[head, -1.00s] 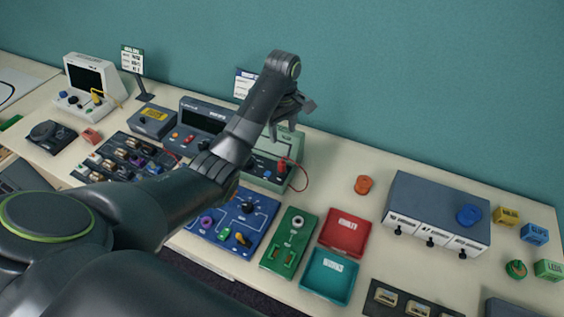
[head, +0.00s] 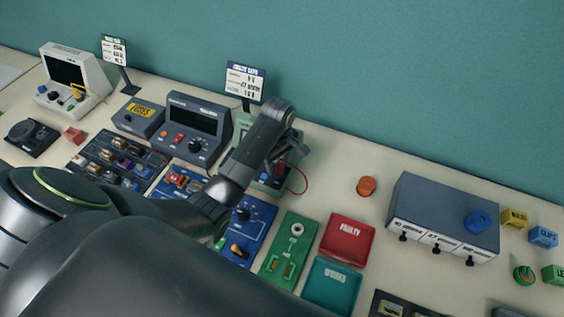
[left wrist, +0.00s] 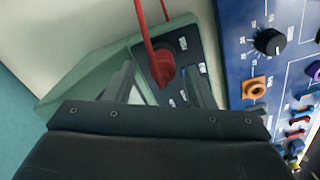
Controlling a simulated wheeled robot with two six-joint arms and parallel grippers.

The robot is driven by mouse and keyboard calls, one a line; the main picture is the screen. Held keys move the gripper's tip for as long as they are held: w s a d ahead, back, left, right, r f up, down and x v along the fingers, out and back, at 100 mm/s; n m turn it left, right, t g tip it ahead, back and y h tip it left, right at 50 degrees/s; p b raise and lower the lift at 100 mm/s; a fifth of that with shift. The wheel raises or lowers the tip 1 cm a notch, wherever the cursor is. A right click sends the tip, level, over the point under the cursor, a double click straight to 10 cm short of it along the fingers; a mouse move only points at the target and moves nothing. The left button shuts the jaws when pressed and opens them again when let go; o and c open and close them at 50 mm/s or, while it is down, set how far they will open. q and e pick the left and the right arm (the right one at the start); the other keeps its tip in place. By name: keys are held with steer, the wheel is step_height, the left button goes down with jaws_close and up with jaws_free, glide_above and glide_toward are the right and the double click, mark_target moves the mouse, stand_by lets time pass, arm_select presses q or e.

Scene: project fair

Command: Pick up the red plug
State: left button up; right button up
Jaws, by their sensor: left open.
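The red plug (left wrist: 163,66) with its red lead stands in the dark panel of a pale green device (left wrist: 187,37) in the left wrist view. In the head view the green device (head: 243,122) is mostly hidden behind my left arm, and the red lead (head: 301,180) loops out at its right. My left gripper (head: 286,158) is over this device. In the left wrist view the two fingers of my left gripper (left wrist: 160,84) are apart, one on each side of the plug. I cannot tell whether they touch it. My right gripper is not in view.
A blue circuit board (head: 258,217) lies in front of the device, with a green board (head: 290,250) beside it. A red tray (head: 347,238) and a teal tray (head: 332,285) are to the right. A grey box (head: 440,210) stands farther right. A sign (head: 245,81) stands behind.

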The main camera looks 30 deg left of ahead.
arm_select(q)
steer(key=shift+w+f, duration=0.1)
steer(key=shift+f, duration=0.05)
steer(key=shift+d, duration=0.15)
steer(key=shift+s+d+r, duration=0.1)
steer(key=shift+s+r, duration=0.1)
steer(key=shift+s, duration=0.1)
steer(key=shift+s+r, duration=0.15)
steer(key=shift+s, duration=0.05)
steer(key=c, duration=0.7)
steer(key=shift+w, duration=0.1)
jaws_close()
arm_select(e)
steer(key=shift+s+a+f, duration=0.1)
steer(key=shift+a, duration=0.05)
